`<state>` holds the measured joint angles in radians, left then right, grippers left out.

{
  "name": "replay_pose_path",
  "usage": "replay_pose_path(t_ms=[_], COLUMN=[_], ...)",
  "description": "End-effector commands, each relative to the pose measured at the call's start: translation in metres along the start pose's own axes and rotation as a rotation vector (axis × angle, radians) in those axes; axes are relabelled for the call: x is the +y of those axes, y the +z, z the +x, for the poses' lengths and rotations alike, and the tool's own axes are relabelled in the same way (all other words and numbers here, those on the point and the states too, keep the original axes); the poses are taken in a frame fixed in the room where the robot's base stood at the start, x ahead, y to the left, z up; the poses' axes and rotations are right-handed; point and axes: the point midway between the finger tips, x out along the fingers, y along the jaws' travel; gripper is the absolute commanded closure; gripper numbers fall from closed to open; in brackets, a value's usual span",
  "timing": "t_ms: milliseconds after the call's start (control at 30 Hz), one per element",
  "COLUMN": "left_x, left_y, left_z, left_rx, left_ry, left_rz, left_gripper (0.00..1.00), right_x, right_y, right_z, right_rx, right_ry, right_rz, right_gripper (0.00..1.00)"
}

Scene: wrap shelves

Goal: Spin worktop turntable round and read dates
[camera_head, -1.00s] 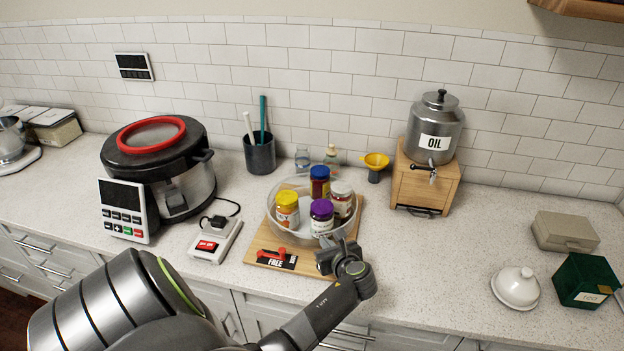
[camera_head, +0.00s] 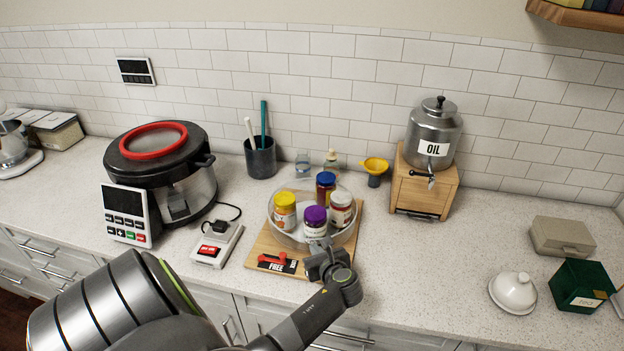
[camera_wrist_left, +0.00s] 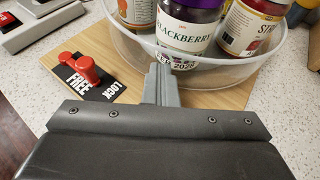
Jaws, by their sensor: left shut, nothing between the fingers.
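The clear round turntable (camera_head: 340,238) stands on a wooden board (camera_head: 262,250) and carries jars with yellow (camera_head: 284,199), blue (camera_head: 326,179), white (camera_head: 341,198) and purple (camera_head: 315,214) lids. My left gripper (camera_head: 319,246) is shut and empty at the turntable's front rim. In the left wrist view its fingertips (camera_wrist_left: 163,72) are at the rim (camera_wrist_left: 215,75), seemingly touching it. The purple-lidded jar there reads BLACKBERRY (camera_wrist_left: 186,35), with 2028 on a lower label partly hidden by the fingers. The jar to its right (camera_wrist_left: 250,28) begins STR; its date is not readable. My right gripper is out of view.
A red lever (camera_wrist_left: 85,68) sits on a FREE/LOCK plate (camera_wrist_left: 105,90) at the board's front left. A cooker (camera_head: 160,170), a switch box (camera_head: 217,243), a utensil cup (camera_head: 260,157), a funnel (camera_head: 375,167) and an oil dispenser (camera_head: 433,140) stand around.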

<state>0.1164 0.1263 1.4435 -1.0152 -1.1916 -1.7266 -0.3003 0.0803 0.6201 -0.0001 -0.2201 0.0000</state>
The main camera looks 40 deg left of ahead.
Motion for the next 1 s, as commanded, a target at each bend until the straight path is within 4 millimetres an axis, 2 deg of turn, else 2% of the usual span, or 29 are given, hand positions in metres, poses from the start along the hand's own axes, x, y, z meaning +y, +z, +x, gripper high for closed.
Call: replay_pose_path(t_ms=[300, 733, 1000], left_x=[0.000, 0.021, 0.022], left_y=[0.003, 0.007, 0.006], left_z=[0.000, 0.007, 0.008], left_rx=[-0.005, -0.006, -0.005], left_ry=[-0.003, -0.003, -0.004], left_rz=[-0.002, -0.001, -0.002], left_gripper=[1.00, 1.00, 1.00], right_x=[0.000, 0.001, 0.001], right_y=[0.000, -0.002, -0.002], right_z=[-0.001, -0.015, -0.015], right_rx=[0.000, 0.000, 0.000], right_ry=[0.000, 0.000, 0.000], right_rz=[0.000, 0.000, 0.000], right_gripper=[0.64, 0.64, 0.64])
